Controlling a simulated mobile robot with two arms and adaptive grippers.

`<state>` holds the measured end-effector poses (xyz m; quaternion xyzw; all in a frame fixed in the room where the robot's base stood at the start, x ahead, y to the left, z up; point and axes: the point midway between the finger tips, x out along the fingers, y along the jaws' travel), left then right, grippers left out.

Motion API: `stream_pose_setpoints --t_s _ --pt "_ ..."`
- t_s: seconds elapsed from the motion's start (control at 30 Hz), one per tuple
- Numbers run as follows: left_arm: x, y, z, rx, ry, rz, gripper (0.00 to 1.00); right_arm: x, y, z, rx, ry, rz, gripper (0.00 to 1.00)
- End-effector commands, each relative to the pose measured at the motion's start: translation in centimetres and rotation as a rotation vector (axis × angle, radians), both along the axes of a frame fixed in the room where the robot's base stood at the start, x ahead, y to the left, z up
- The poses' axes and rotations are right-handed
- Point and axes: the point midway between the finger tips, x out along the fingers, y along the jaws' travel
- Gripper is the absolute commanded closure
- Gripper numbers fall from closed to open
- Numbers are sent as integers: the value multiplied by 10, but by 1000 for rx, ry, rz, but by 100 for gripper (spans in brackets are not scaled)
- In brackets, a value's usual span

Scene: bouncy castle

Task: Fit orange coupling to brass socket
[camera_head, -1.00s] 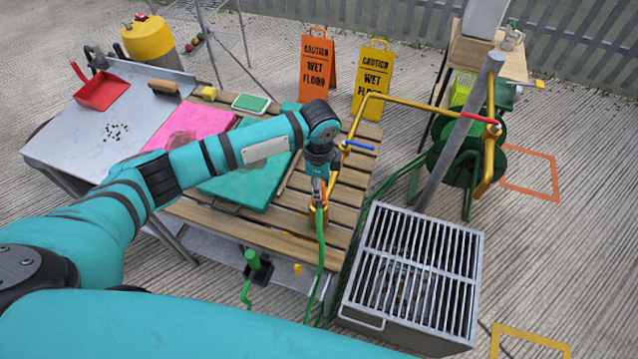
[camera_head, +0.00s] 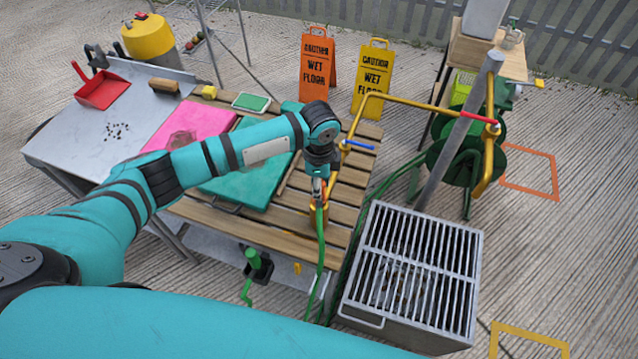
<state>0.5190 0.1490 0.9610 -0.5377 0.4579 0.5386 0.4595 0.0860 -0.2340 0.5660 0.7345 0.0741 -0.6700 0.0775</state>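My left gripper (camera_head: 319,188) points down over the right part of the slatted wooden table. Its fingers are closed around the small orange coupling (camera_head: 323,191), which is mostly hidden by them. A green hose (camera_head: 321,238) hangs from the coupling over the table's front edge. My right gripper is not in view.
A yellow pipe (camera_head: 420,104) with blue and red handles runs behind and right of the gripper. A metal grate box (camera_head: 462,238) stands to the right. Teal and pink boards (camera_head: 200,121) lie on the left. Caution signs (camera_head: 373,80) stand behind.

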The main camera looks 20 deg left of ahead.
Motion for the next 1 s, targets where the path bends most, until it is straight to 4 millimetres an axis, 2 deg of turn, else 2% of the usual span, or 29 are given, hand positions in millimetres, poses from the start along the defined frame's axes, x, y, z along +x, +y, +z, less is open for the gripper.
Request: stream_pose_setpoints --t_s 1.0 --pt "0 0 -16 0 0 0 100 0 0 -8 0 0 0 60"
